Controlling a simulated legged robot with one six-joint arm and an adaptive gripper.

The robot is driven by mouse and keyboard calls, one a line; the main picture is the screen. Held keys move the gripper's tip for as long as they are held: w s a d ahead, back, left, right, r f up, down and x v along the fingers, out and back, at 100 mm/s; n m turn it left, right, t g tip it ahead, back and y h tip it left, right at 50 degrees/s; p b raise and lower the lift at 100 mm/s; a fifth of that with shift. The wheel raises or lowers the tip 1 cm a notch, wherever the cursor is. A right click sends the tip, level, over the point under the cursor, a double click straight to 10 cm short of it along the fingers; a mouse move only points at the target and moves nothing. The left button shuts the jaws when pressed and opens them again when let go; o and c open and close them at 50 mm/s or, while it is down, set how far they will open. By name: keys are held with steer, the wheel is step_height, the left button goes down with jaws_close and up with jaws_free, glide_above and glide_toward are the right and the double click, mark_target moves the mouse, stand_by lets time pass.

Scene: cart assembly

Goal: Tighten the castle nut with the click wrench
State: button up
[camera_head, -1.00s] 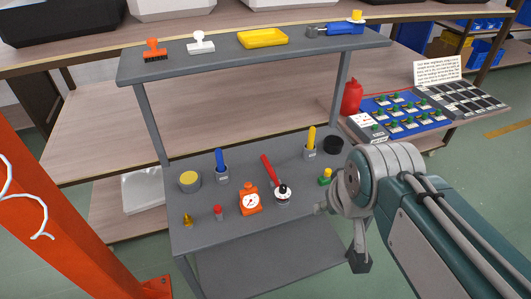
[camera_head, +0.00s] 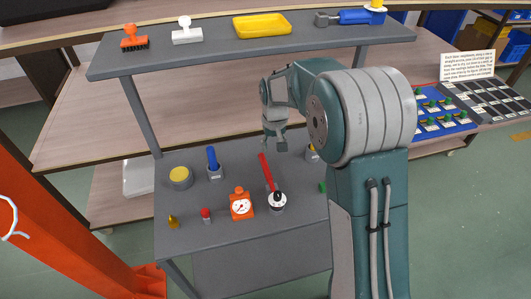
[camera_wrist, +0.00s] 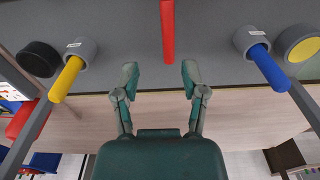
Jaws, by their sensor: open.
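A red-handled tool, which looks like the click wrench (camera_head: 266,172), leans on the lower shelf of the cart. Its lower end meets a black knob on a round white-and-dark piece (camera_head: 277,204). I cannot make out a castle nut there. My gripper (camera_head: 275,144) is open and empty above the shelf, just behind the top of the red handle. In the wrist view the red handle (camera_wrist: 168,30) lies at the top centre, roughly in line with the gap between my open fingers (camera_wrist: 160,78). The handle appears apart from both fingers.
An orange gauge (camera_head: 241,205) stands left of the wrench. Blue (camera_head: 212,157) and yellow (camera_wrist: 67,78) handles stand in grey cups on either side. A yellow-topped tin (camera_head: 180,176) is at the left. The upper shelf (camera_head: 220,47) spans above, holding a yellow tray (camera_head: 262,26).

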glide_above(266, 169)
steer(key=shift+g, duration=0.4)
steer(key=f, duration=0.6)
steer(key=shift+d, duration=0.35)
steer(key=shift+w+a+f, duration=0.1)
steer(key=shift+a+f, duration=0.15)
steer(key=shift+f, duration=0.1)
steer(key=shift+a+f, duration=0.15)
steer(key=shift+f, duration=0.45)
steer(key=f, duration=0.6)
steer(key=shift+d+f, duration=0.1)
steer(key=shift+d, duration=0.1)
steer(key=shift+f, duration=0.15)
steer(key=shift+c, duration=1.2)
steer(key=shift+a, duration=0.1)
jaws_close()
